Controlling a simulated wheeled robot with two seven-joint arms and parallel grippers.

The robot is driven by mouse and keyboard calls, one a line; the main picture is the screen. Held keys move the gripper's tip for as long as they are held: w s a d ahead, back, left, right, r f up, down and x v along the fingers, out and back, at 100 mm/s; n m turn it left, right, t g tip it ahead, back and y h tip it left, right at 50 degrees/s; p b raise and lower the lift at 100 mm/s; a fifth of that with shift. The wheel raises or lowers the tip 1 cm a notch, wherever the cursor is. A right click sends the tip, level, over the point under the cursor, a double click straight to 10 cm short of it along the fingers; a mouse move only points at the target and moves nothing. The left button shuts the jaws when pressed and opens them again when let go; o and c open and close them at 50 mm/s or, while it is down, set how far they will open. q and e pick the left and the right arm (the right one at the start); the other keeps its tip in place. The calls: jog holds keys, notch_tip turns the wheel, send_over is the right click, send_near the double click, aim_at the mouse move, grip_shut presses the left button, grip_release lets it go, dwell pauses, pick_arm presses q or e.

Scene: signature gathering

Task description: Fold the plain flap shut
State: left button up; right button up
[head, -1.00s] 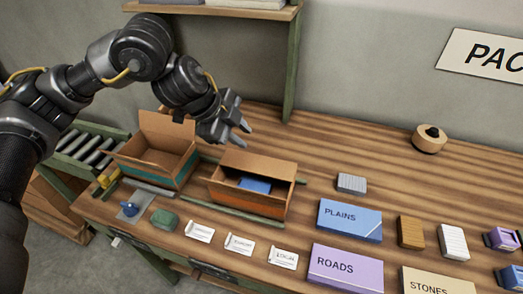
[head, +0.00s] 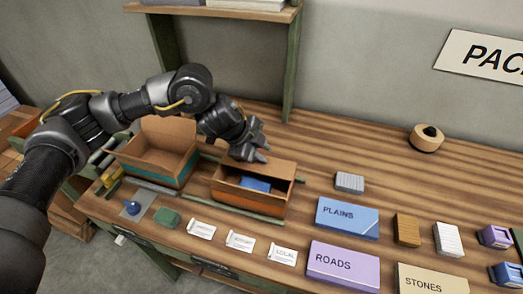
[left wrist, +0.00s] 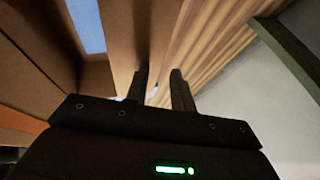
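The right-hand cardboard box (head: 246,203) stands open on the bench with a blue item (head: 255,184) inside. Its far flap (head: 277,171) is raised; I cannot tell whether this is the plain flap. My left gripper (head: 261,149) is just behind and above this flap, its fingers a little apart. In the left wrist view the two fingers (left wrist: 161,88) show a gap with no object clearly held, and brown cardboard (left wrist: 122,35) lies close beside the left finger. Contact with the flap cannot be told. My right gripper is not in view.
A second open box (head: 150,168) stands to the left, its back flap up. Several paper labels (head: 241,242) lie in front. The PLAINS box (head: 347,218) and ROADS box (head: 343,267) sit to the right. A shelf post (head: 293,70) rises behind. The back middle of the bench is clear.

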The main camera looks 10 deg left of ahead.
aim_at(254, 171)
pick_arm(q)
jog(key=shift+f, duration=0.15)
grip_shut()
grip_release()
jog(key=shift+s+a+p, duration=0.35)
jog(key=shift+s+p, duration=0.25)
jog(key=shift+s, duration=0.05)
jog(key=shift+s+a+p, duration=0.6)
jog(key=shift+s+a, duration=0.05)
jog(key=shift+s, duration=0.3)
jog(key=shift+s+a+p, duration=0.6)
jog(key=shift+s+a, duration=0.05)
jog(key=shift+s, duration=0.3)
jog(key=shift+s+a+p, duration=0.5)
jog(key=shift+s+a, duration=0.1)
jog(key=shift+s, duration=0.25)
jog(key=shift+s+a+p, duration=0.5)
jog(key=shift+s+a, duration=0.05)
jog(key=shift+s, duration=0.3)
jog(key=shift+s+a+p, duration=0.5)
jog(key=shift+s+a, duration=0.1)
jog(key=shift+s, duration=0.25)
